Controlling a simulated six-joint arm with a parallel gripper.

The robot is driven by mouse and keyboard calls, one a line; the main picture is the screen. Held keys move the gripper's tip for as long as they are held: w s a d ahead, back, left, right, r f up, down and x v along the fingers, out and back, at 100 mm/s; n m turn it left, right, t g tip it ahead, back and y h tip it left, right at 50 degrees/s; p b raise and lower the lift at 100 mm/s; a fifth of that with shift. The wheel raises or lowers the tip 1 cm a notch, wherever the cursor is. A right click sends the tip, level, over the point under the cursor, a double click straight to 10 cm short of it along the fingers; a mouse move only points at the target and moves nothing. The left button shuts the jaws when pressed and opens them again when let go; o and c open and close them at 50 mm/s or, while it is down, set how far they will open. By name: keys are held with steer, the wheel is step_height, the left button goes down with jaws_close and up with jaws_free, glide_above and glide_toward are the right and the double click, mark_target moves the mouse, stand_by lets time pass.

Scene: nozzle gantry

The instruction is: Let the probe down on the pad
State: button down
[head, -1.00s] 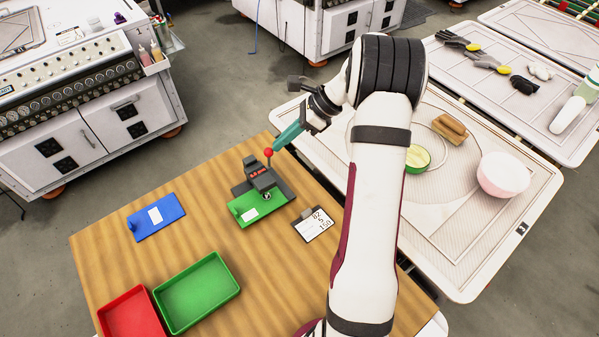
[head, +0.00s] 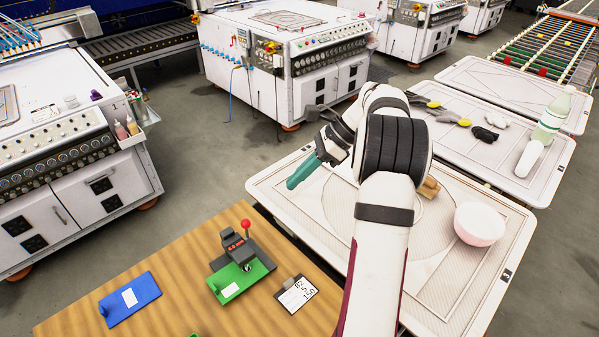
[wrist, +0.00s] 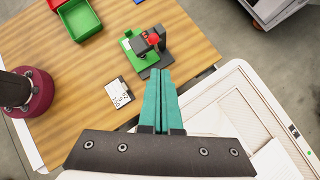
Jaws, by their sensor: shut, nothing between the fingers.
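The dark gauge (head: 233,243) stands on the wooden table with a small red display whose figures I cannot read surely. A red ball knob (head: 246,223) sits on a short stalk at its top; it also shows in the wrist view (wrist: 153,38). A green plate (head: 232,284) with a white label lies at the gauge's foot. The probe's tip is too small to tell whether it touches anything. My gripper (head: 290,185) has teal fingers, shut and empty, raised to the right of the knob and apart from it. The fingers show in the wrist view (wrist: 162,72).
A blue plate (head: 130,300) lies at the left. A card with figures (head: 297,293) lies right of the gauge. A green tray (wrist: 78,20) stands on the table in the wrist view. A pink-white bowl (head: 479,224) stands on the pale table at the right.

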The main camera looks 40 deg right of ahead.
steer(key=s+f+m+t+y, duration=0.7)
steer(key=f+m, duration=0.3)
steer(key=m, duration=0.8)
steer(key=w+a+g, duration=0.1)
steer(key=w+a, duration=0.7)
steer(key=shift+w+a+f, duration=0.3)
steer(key=shift+a, duration=0.05)
